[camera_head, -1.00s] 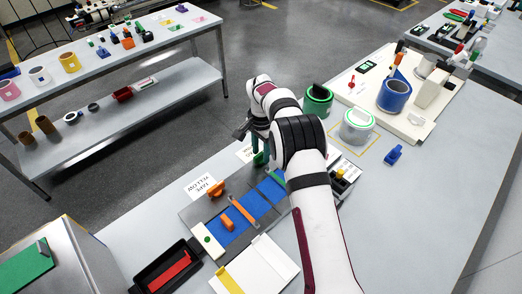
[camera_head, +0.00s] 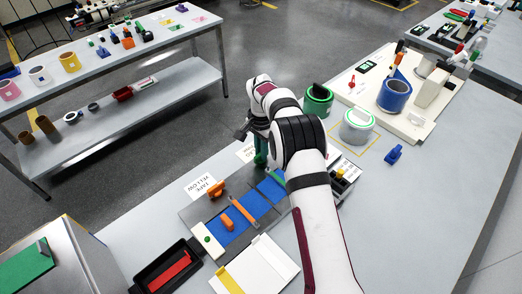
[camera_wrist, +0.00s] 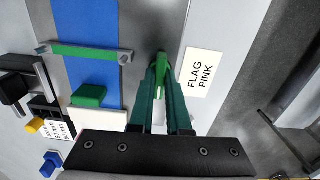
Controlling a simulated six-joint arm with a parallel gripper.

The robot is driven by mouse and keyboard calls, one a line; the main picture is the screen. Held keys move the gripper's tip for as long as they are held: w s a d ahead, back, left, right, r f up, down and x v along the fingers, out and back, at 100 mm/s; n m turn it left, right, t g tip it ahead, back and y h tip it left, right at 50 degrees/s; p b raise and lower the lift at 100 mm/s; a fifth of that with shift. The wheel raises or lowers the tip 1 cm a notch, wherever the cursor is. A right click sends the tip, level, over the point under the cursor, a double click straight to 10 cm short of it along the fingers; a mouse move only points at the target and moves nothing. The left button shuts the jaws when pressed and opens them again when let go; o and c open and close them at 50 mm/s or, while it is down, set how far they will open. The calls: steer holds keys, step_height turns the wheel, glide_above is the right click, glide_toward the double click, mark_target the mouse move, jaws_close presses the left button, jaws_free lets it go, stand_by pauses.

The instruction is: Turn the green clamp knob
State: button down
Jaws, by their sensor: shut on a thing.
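The green clamp knob (camera_wrist: 161,72) shows between the fingertips of my gripper (camera_wrist: 159,88) in the wrist view. My gripper is shut on it, and the two dark green fingers cover its sides. The knob sits beside the blue strip (camera_wrist: 88,18) on the grey plate. A green bar (camera_wrist: 88,53) crosses that strip, and a green block (camera_wrist: 89,95) lies near it. In the head view my gripper (camera_head: 260,155) is at the far edge of the plate; the knob cannot be made out there.
A white FLAG PINK card (camera_wrist: 203,73) lies close beside my gripper. An orange knob (camera_head: 217,189), orange bar (camera_head: 243,210) and orange block (camera_head: 227,222) are at the plate's near part. Green (camera_head: 318,99) and white (camera_head: 357,126) rolls stand to the right.

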steer(key=n, duration=0.4)
steer(key=shift+n, duration=0.3)
steer(key=n, duration=0.4)
steer(key=shift+n, duration=0.3)
steer(key=n, duration=0.4)
steer(key=shift+w, duration=0.1)
steer(key=shift+n, duration=2)
steer(key=c, duration=0.9)
jaws_free()
steer(key=shift+r, duration=0.15)
